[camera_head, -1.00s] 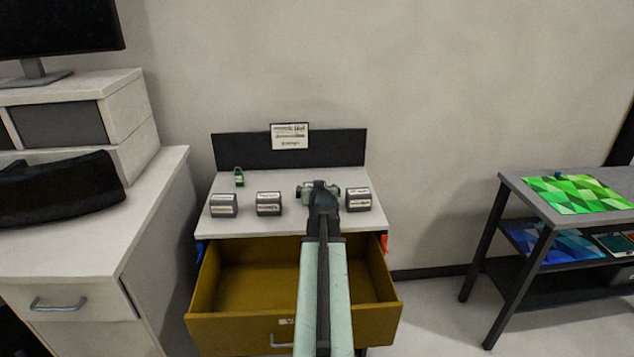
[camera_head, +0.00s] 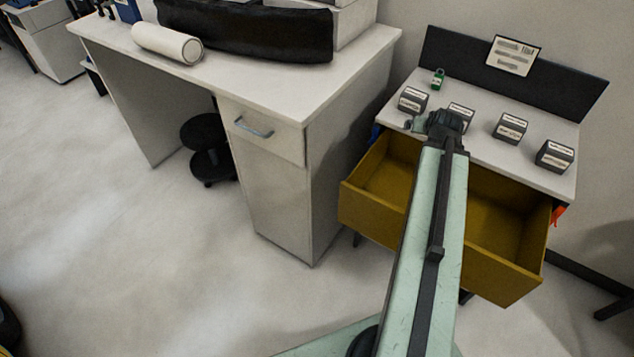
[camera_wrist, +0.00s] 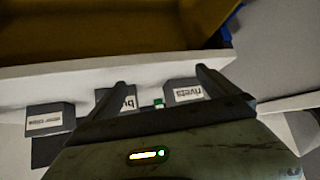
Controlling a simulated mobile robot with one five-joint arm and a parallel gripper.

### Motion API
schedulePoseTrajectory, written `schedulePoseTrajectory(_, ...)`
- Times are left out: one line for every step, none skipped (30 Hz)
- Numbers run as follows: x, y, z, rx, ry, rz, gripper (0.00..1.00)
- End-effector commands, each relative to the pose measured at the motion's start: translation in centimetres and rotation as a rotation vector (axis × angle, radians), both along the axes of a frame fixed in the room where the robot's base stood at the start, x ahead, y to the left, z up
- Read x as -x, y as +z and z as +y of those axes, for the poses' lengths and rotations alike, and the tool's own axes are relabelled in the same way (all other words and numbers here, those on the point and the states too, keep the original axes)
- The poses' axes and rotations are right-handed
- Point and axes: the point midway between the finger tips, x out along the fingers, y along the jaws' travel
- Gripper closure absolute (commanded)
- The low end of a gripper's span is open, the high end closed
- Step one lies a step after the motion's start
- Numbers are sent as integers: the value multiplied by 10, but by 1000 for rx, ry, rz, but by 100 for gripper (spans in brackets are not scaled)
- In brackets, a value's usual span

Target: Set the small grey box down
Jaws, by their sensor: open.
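Several small grey boxes with white labels stand in a row on the white top of the drawer unit: a left one (camera_head: 413,100), a second (camera_head: 460,117) partly behind my gripper, a third (camera_head: 509,127) and a right one (camera_head: 555,156). I cannot tell which is the task's box. My gripper (camera_head: 432,122) is in front of the two left boxes. In the wrist view its fingers (camera_wrist: 160,78) are apart with nothing held between them. Beyond them show a "rivets" box (camera_wrist: 185,93), a partly hidden box (camera_wrist: 103,99) and another box (camera_wrist: 48,121).
A small green bottle (camera_head: 438,79) stands behind the boxes. A dark back panel (camera_head: 465,62) with a sign (camera_head: 512,55) rises behind. The yellow drawer (camera_head: 505,215) is open and empty below my arm. A white desk (camera_head: 270,85) stands to the left.

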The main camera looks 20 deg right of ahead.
Motion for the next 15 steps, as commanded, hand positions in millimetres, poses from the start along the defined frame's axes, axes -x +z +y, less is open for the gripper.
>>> schedulePoseTrajectory(-21, -11, 47, -38, 73, 54, 1)
schedulePoseTrajectory(-29, -19, 75, -65, 112, 93, 1)
schedulePoseTrajectory(-38, -28, 114, -97, 166, 147, 1)
schedulePoseTrajectory(-44, -35, 146, -120, 211, 196, 1)
schedulePoseTrajectory(-48, -43, 181, -144, 257, 249, 1)
schedulePoseTrajectory(-48, -51, 227, -169, 317, 324, 1)
schedulePoseTrajectory(-46, -57, 257, -185, 355, 378, 1)
schedulePoseTrajectory(-42, -61, 285, -197, 389, 429, 1)
schedulePoseTrajectory(-36, -66, 317, -207, 429, 493, 1)
schedulePoseTrajectory(-30, -69, 339, -213, 455, 538, 1)
schedulePoseTrajectory(-24, -71, 360, -217, 482, 582, 1)
schedulePoseTrajectory(-14, -73, 385, -218, 511, 639, 1)
schedulePoseTrajectory(-7, -74, 402, -217, 530, 678, 1)
schedulePoseTrajectory(-1, -75, 415, -217, 546, 711, 1)
schedulePoseTrajectory(7, -76, 429, -215, 561, 748, 1)
